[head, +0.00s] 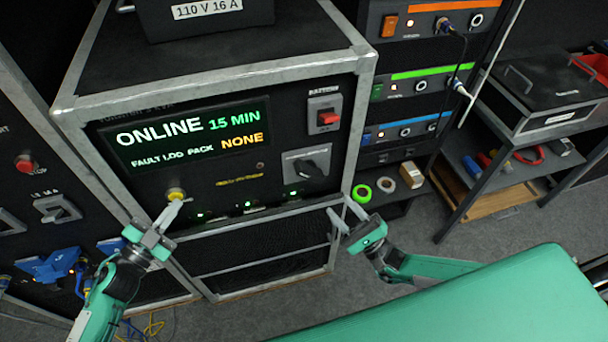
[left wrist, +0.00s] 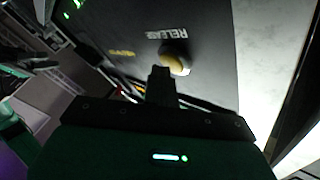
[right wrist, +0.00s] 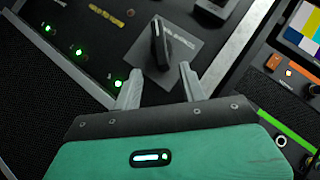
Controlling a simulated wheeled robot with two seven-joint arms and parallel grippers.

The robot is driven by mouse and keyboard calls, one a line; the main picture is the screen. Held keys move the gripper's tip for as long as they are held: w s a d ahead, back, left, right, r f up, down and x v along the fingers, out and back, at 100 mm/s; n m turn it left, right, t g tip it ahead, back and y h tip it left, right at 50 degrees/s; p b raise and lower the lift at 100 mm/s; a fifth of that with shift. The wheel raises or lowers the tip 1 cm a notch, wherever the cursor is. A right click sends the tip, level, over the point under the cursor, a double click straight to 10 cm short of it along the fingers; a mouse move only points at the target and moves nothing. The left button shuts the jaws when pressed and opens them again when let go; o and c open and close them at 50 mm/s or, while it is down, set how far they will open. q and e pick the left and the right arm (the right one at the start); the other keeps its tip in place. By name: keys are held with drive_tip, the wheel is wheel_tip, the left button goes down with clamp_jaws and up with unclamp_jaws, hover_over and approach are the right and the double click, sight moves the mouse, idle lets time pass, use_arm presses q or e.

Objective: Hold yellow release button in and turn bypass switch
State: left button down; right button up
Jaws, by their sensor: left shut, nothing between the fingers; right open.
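The yellow release button (head: 176,194) is on the lower left of the cabinet's front panel, below the display. It also shows in the left wrist view (left wrist: 177,64) beside the word RELEASE. My left gripper (head: 170,216) is shut and empty, its fingertips right at the button; I cannot tell whether they press it in. The bypass switch is a black rotary knob (head: 311,169) on a grey plate at the panel's right. In the right wrist view the knob (right wrist: 160,45) stands just beyond and between the fingertips of my open right gripper (right wrist: 158,82). Nothing is in that gripper.
The display (head: 190,134) reads ONLINE, 15 MIN, PACK NONE. A red switch (head: 328,117) sits above the knob. A metal frame edges the cabinet. A rack (head: 410,90) and a shelf stand to the right.

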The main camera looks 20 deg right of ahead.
sight(312, 178)
drive_tip(key=shift+s+a+r+n+y, duration=0.2)
drive_tip(key=shift+r+n+y, duration=0.1)
drive_tip(key=shift+n+y, duration=0.15)
drive_tip(key=shift+h, duration=0.25)
drive_tip(key=x, duration=1.2)
